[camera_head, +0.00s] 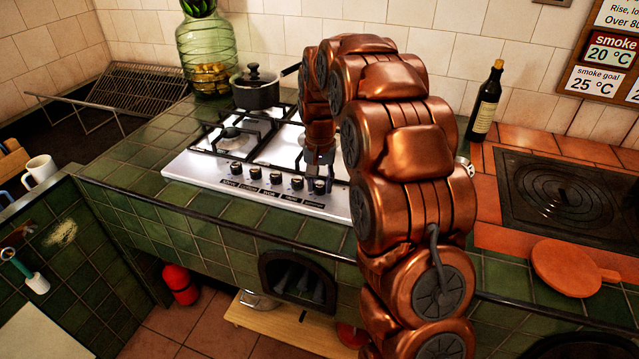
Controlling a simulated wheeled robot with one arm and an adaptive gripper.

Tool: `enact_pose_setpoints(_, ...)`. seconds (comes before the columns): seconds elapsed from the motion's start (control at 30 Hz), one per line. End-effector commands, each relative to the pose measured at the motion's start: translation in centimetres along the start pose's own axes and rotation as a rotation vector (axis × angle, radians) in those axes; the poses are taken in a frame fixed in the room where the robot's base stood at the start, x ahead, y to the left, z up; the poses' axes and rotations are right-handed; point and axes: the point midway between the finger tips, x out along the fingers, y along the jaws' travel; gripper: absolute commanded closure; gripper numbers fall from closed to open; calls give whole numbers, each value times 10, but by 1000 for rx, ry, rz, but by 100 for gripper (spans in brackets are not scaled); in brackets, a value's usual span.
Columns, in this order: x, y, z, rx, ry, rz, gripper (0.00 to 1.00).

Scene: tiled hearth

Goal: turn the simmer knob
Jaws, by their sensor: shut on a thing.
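The steel gas hob (250,195) has a row of several black knobs along its front edge, each with a small dark label below. The labels are too small to read surely, so I cannot tell which one is the simmer knob. My arm arches over the right part of the hob. My gripper (319,174) points down at the right end of the row and is shut on the rightmost knob (320,187). The fingertips are small and partly hidden. The other knobs, such as the leftmost knob (236,168), stand free.
A dark bottle (485,103) and a black hotplate (560,190) are right of my arm. A round terracotta board (566,268) lies at the front right.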

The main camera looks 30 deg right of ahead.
Motion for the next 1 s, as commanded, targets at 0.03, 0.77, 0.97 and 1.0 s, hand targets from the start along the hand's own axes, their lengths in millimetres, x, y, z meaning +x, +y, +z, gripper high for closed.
enact_pose_setpoints(0.03, -2, 0, -1, 0, 4, -2, 100)
enact_pose_setpoints(0.77, -1, 0, 0, -1, 1, -1, 40)
enact_pose_setpoints(0.97, -14, 0, -1, -1, 2, -1, 40)
enact_pose_setpoints(1.0, -19, 0, -1, -1, 4, -2, 40)
